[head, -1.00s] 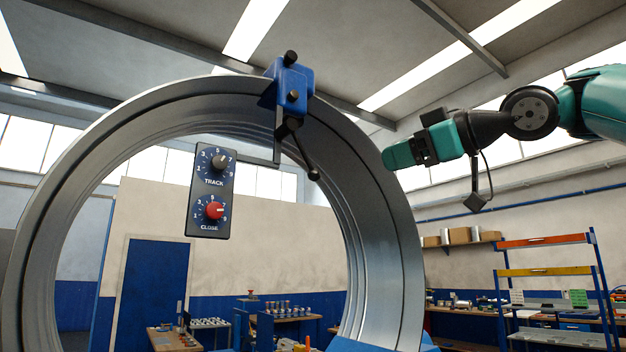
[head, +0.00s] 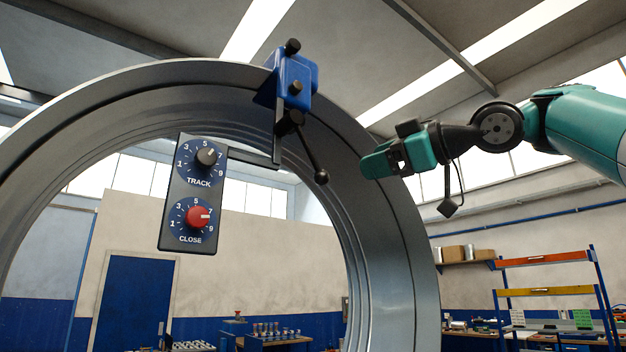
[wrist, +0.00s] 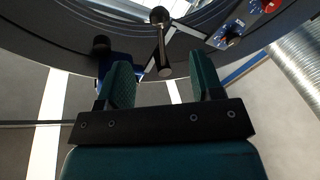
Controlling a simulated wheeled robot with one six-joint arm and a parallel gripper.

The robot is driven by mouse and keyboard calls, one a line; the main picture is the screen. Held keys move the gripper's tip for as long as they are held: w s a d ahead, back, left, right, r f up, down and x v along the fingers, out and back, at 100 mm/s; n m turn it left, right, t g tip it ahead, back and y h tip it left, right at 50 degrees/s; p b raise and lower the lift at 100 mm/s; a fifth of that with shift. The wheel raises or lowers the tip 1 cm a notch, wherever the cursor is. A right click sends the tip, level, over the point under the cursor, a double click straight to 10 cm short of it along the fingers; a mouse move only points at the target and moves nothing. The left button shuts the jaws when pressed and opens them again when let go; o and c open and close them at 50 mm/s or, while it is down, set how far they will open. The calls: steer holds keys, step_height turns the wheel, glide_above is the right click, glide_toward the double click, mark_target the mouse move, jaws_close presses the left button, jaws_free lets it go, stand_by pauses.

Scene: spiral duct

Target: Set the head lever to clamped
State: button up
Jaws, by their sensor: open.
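The blue head (head: 292,82) is clamped over the top rim of the large metal duct ring. Its black lever (head: 311,158) hangs from a pivot below the head and slants down to the right, ending in a ball knob. In the wrist view the lever (wrist: 162,45) shows beyond the fingers, between them in the picture, with the blue head (wrist: 122,70) partly hidden behind the left finger. My gripper (head: 372,164) is open and empty, to the right of the lever and apart from it. Its two teal fingers (wrist: 163,82) also show in the wrist view.
A control box (head: 190,195) with a black TRACK knob (head: 207,157) and red CLOSE knob (head: 197,216) hangs left of the lever on a bracket. The duct ring (head: 395,235) curves close behind my gripper. Shelving (head: 545,292) stands far right.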

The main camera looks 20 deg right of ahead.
mark_target(315, 180)
steer(key=p+x, duration=0.4)
steer(key=x, duration=0.9)
steer(key=shift+r, duration=0.15)
steer(key=shift+w+a+p, duration=0.3)
steer(key=shift+w+p, duration=0.1)
steer(key=shift+w, duration=0.15)
jaws_close()
